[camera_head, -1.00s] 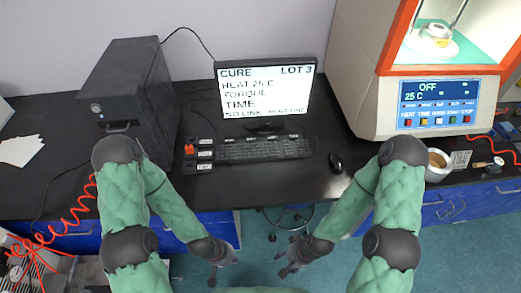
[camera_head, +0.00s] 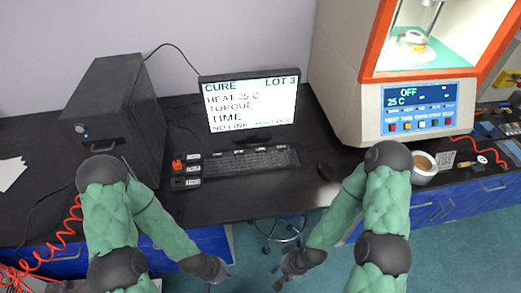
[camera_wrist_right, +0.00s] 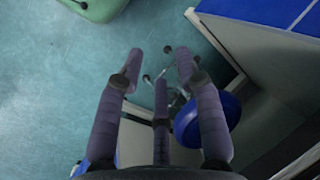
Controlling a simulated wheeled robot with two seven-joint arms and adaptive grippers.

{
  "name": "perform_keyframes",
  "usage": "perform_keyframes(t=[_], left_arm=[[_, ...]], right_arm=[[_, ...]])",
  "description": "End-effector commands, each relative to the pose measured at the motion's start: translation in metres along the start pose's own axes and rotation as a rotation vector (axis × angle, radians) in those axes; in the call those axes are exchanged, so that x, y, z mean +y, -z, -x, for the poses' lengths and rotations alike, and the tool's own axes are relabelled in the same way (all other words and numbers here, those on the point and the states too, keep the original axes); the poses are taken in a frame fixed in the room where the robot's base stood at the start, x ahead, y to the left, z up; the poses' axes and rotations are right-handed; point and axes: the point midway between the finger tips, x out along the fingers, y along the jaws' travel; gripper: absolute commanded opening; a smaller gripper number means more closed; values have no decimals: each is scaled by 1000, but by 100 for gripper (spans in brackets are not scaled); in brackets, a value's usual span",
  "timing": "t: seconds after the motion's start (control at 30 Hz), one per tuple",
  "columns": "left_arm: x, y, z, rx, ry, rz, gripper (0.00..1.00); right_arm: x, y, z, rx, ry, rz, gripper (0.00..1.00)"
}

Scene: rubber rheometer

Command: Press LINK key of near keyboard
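A black keyboard (camera_head: 258,160) lies on the dark bench in front of the monitor. At its left end is a small block with labelled keys (camera_head: 187,170) and a red knob; the labels are too small to read, so I cannot tell which is LINK. The monitor (camera_head: 252,103) shows CURE, LOT 3, HEAT 25 C and a line with NO LINK. My left gripper (camera_head: 217,279) is low in front of the bench, its fingers partly cut off. My right gripper (camera_head: 287,272) is also in front of the bench, empty, its fingers spread in the right wrist view (camera_wrist_right: 160,58).
A stool (camera_wrist_right: 207,118) is below the bench edge.

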Motion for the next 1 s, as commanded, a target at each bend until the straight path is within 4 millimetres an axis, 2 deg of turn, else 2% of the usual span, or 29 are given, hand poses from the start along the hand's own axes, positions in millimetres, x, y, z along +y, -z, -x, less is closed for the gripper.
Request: perform_keyframes(t=[0.03, 0.07, 0.1, 1.0], left_arm=[[0, 0, 0, 0, 0, 0, 0], [0, 0, 0, 0, 0, 0, 0], [0, 0, 0, 0, 0, 0, 0], [0, 0, 0, 0, 0, 0, 0]], right_arm=[[0, 0, 0, 0, 0, 0, 12], [0, 0, 0, 0, 0, 0, 4], [0, 0, 0, 0, 0, 0, 0], [0, 0, 0, 0, 0, 0, 0]])
